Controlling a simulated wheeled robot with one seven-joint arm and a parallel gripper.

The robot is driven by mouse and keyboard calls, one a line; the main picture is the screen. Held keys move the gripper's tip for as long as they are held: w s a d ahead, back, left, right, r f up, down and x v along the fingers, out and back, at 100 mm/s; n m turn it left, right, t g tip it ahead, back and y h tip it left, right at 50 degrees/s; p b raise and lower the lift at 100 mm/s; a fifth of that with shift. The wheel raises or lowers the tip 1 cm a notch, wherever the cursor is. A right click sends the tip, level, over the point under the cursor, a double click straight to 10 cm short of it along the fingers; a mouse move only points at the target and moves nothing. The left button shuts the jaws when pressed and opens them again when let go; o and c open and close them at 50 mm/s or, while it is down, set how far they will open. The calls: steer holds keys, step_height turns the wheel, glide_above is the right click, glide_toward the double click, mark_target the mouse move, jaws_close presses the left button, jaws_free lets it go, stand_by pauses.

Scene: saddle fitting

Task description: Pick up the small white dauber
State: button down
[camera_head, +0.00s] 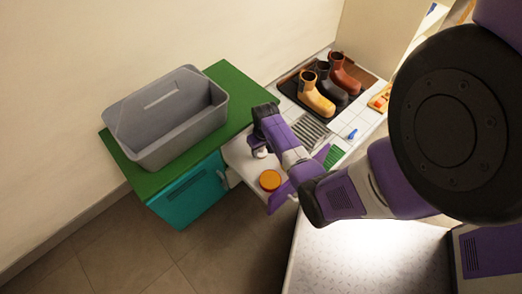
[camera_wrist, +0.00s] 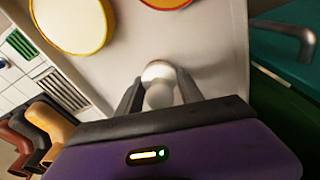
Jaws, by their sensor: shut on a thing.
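The small white dauber (camera_wrist: 158,88) stands between the two fingers of my gripper (camera_wrist: 160,92) in the wrist view, with a rounded white head and a paler knob nearer the palm. The fingers touch it on both sides, and my gripper is shut on it. In the head view the dauber (camera_head: 260,153) shows as a small pale shape under the end of my arm, over the white counter (camera_head: 238,158). My gripper's fingers are mostly hidden there by the wrist. I cannot tell whether the dauber is clear of the surface.
An orange-lidded round tin (camera_head: 270,180) is close by; a yellow-rimmed round tin (camera_wrist: 72,22) shows near the fingers. A grey bin (camera_head: 165,120) stands on the green top to the left. Boots (camera_head: 316,93) stand on a dark tray at the back, near a blue item (camera_head: 352,134).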

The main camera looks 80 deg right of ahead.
step_height(320, 180, up, 19)
steer(key=p, duration=0.7)
steer(key=c, duration=1.5)
jaws_free()
steer(key=shift+c, duration=0.2)
steer(key=c, duration=0.4)
